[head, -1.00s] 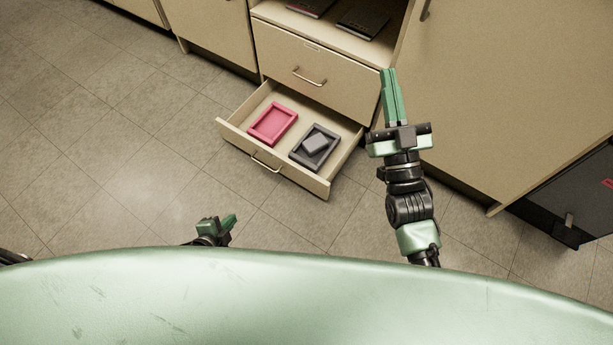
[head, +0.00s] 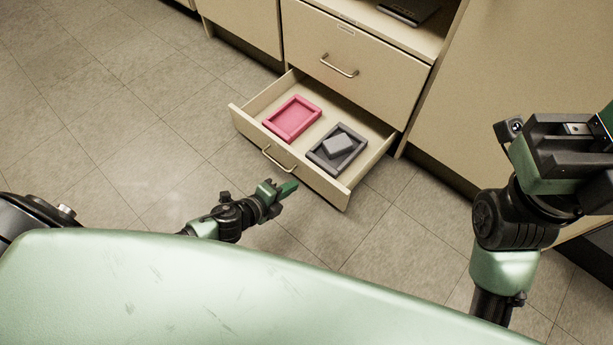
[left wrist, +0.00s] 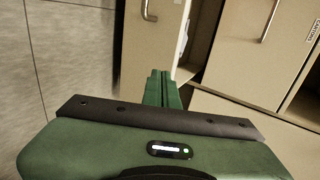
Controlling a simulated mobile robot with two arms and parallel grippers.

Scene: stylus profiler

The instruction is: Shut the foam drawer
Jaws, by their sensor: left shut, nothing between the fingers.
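The bottom drawer (head: 345,190) stands open, pulled out of the cabinet, with a bar handle (head: 277,158) on its front. Inside lie a pink foam tray (head: 292,119) and a dark grey foam tray (head: 318,160) holding a lighter grey block (head: 338,144). My left gripper (head: 288,187) is shut and empty, in front of the drawer front and apart from it. In the left wrist view its closed fingers (left wrist: 163,88) point toward the drawer front (left wrist: 145,50). My right gripper (head: 605,118) is at the right edge, its fingertips cut off by the frame.
A closed drawer (head: 350,55) with its own handle (head: 339,66) is directly above. An open shelf above holds a dark item (head: 408,10). A large beige cabinet panel (head: 510,70) stands at right. The tiled floor (head: 120,130) left of the drawer is clear.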

